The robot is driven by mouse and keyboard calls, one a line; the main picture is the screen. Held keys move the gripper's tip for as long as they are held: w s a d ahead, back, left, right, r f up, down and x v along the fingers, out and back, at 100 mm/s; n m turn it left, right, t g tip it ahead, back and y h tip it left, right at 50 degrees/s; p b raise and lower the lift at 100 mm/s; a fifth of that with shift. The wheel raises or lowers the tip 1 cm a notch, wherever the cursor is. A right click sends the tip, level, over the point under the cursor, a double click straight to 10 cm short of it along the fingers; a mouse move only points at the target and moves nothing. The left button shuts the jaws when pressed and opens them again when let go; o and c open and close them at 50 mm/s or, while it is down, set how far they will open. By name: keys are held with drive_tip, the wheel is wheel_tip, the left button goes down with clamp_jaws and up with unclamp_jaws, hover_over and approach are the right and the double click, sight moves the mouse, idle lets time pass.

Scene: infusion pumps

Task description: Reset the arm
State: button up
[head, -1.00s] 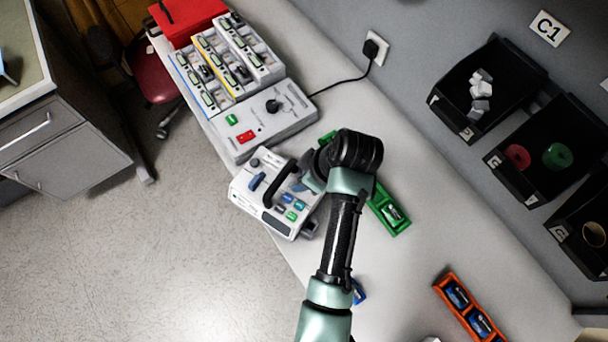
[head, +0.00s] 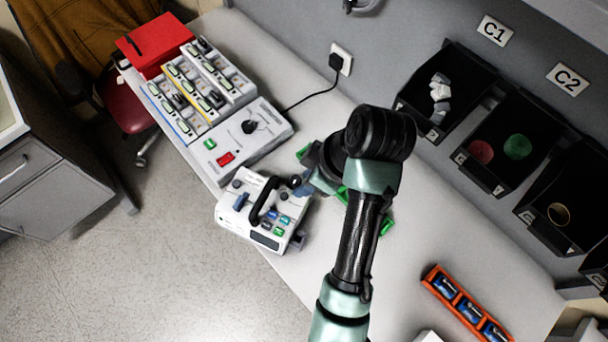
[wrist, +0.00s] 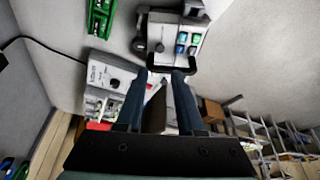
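My arm (head: 352,240) reaches up over the bench in the head view, with its bulky dark wrist joint near the middle. My gripper (wrist: 160,78) shows in the wrist view with its two blue-grey fingers apart and nothing held between them. In the head view the gripper is mostly hidden behind the wrist. A white infusion pump (head: 262,223) with a black handle and coloured buttons stands on the bench left of the gripper. In the wrist view the pump (wrist: 172,42) is beyond the fingertips; its handle appears near them, and I cannot tell the gap.
A green tray (head: 386,226) lies partly behind my arm. An orange tray (head: 432,274) with blue batteries is at the lower right. A grey charging station (head: 240,148) and a red box (head: 155,45) stand at the back left. Black wall bins (head: 440,90) line the right.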

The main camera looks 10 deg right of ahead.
idle(0.6)
drive_tip(key=w+r+m+t+h+b, duration=0.25)
drive_tip(key=w+r+t, duration=0.35)
drive_tip(key=w+r, duration=0.35)
drive_tip(key=w+r+m+t, duration=0.2)
drive_tip(key=r+t, duration=0.2)
drive_tip(key=r, duration=0.5)
drive_tip(key=w+r+m+t, duration=0.2)
drive_tip(key=w+r+t, duration=0.15)
drive_tip(key=r, duration=0.45)
drive_tip(key=s+a+r+m+t+b, duration=0.1)
drive_tip(key=s+r+t, duration=0.2)
drive_tip(key=s+r, duration=0.2)
drive_tip(key=s+a+r+m+t+h+b, duration=0.1)
drive_tip(key=s+r+t, duration=0.3)
drive_tip(key=r, duration=0.8)
drive_tip(key=s+a+r+m+t, duration=0.1)
drive_tip(key=s+r+m+t, duration=0.2)
drive_tip(key=s+r, duration=0.3)
wheel_tip(320, 180, up, 2)
drive_tip(key=shift+a+r+t+b, duration=0.15)
drive_tip(key=shift+t+b, duration=0.25)
drive_tip(key=shift+t, duration=0.25)
